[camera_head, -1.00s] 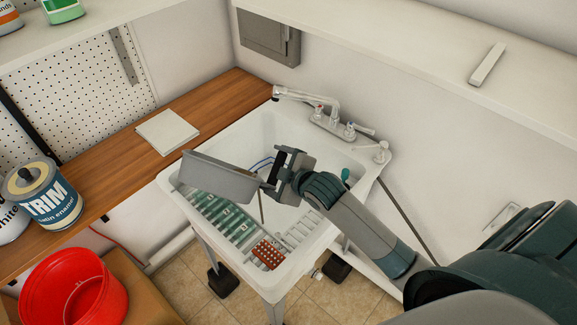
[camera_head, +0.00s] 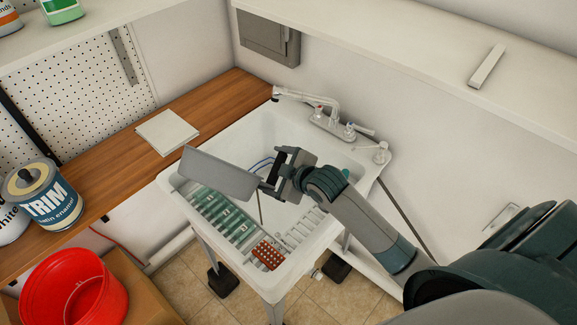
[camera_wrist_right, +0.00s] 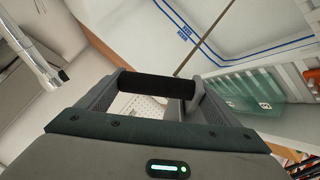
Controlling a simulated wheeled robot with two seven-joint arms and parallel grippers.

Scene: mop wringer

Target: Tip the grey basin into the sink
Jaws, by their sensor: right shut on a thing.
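The grey basin (camera_head: 218,173) appears in the head view as a flat grey side, tilted over the left part of the white sink (camera_head: 262,128). Its inside is hidden from the head camera. My right gripper (camera_head: 279,172) comes in from the right over the sink. It is shut on the basin, at its right end. In the right wrist view a black grip bar (camera_wrist_right: 158,83) lies across between the fingers. The sink's white inner wall with blue lines (camera_wrist_right: 220,45) shows behind. My left gripper is not in view.
A faucet (camera_head: 318,103) stands at the sink's back edge. A red perforated block (camera_head: 267,254) lies near the sink's front. A wooden counter (camera_head: 110,180) with a pale square (camera_head: 167,132) and paint can (camera_head: 45,195) runs left. A red bucket (camera_head: 75,290) stands lower left.

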